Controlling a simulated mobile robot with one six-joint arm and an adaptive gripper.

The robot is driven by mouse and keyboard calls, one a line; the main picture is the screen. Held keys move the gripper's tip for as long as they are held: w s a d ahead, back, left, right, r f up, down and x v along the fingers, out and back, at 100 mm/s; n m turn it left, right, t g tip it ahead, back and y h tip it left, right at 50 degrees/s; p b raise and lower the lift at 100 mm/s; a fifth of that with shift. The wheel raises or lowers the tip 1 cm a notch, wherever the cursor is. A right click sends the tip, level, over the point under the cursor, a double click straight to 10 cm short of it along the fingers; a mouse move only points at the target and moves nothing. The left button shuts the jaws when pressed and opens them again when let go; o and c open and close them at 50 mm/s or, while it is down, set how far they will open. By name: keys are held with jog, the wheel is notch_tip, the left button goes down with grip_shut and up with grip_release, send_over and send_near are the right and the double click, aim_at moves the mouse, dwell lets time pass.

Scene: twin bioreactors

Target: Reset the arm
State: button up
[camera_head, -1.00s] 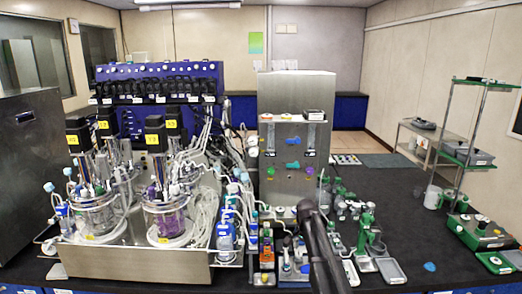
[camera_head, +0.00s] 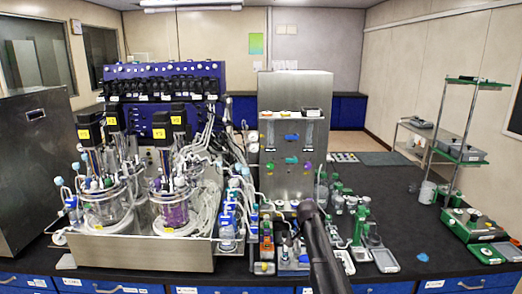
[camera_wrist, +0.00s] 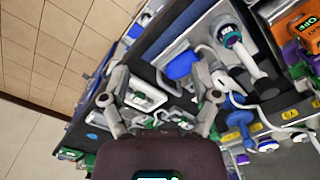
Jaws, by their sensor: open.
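My arm (camera_head: 318,245) shows in the head view as a dark shape rising from the bottom edge, in front of the bench. My gripper (camera_wrist: 165,95) shows in the wrist view with its two grey fingers spread apart. Nothing is held between them. Beyond and below the fingers are a blue-and-white piece (camera_wrist: 182,65) and a white clip-like part (camera_wrist: 145,95) on the bench. The fingertips appear apart from them, but the exact gap cannot be told. The gripper itself cannot be made out in the head view.
Glass bioreactor vessels (camera_head: 172,208) stand in a steel tray at left. A steel cabinet (camera_head: 285,180) stands behind my arm. Small green and grey devices (camera_head: 362,225) crowd the bench to its right. A shelf rack (camera_head: 465,130) stands far right. The black bench top (camera_head: 425,215) has clear room at right.

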jog(key=s+f+n+b, duration=0.3)
jog(key=s, duration=0.6)
jog(key=s+f+n+b, duration=0.3)
jog(key=s, duration=0.7)
jog(key=s+f+n+b, duration=0.3)
jog(key=s+f, duration=0.1)
jog(key=s, duration=0.5)
jog(key=shift+s+d, duration=0.15)
jog(key=shift+d, duration=0.1)
